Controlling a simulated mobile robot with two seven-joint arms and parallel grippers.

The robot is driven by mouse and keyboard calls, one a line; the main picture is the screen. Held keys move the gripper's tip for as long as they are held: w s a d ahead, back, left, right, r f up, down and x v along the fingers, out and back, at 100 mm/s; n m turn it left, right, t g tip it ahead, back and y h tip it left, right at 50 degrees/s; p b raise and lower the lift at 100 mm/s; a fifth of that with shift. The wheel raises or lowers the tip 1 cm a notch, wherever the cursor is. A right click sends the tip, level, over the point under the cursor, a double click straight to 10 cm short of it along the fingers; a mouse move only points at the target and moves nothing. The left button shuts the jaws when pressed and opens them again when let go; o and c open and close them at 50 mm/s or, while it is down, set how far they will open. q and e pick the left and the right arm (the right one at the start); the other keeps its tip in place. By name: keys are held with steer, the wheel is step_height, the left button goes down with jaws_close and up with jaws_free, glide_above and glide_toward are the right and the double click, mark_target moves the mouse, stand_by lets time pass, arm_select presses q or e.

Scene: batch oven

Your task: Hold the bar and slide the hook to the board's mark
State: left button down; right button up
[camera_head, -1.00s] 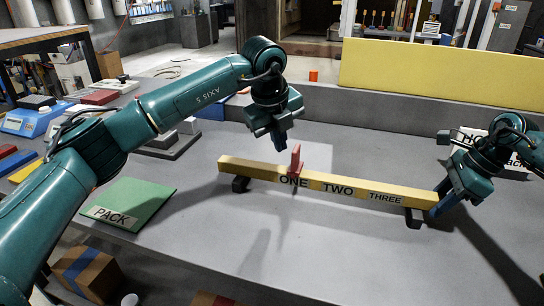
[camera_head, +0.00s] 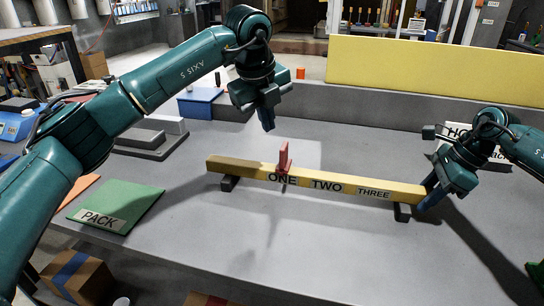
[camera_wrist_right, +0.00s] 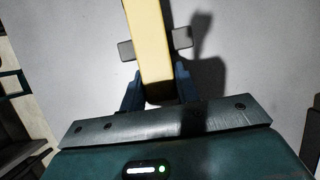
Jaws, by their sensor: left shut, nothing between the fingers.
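The long yellow bar (camera_head: 235,167) lies across two dark supports on the grey table, with ONE, TWO and THREE labelled along its front. The red hook (camera_head: 284,158) stands upright on the bar at ONE. My left gripper (camera_head: 267,120) is shut and empty, above and slightly left of the hook, apart from it. My right gripper (camera_head: 428,200) is at the bar's right end. In the right wrist view its blue fingers (camera_wrist_right: 159,90) close on both sides of the bar (camera_wrist_right: 150,45). A white board (camera_head: 455,133) behind my right arm starts with "HO"; the rest is partly hidden.
A green PACK mat (camera_head: 135,203) lies at front left. A grey stepped block (camera_head: 150,140) and a blue box (camera_head: 201,103) stand behind it. A low wall with a yellow panel (camera_head: 430,75) bounds the back. The table in front of the bar is clear.

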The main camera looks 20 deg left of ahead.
steer(key=o, duration=0.5)
steer(key=shift+c, duration=0.2)
steer(key=v, duration=1.2)
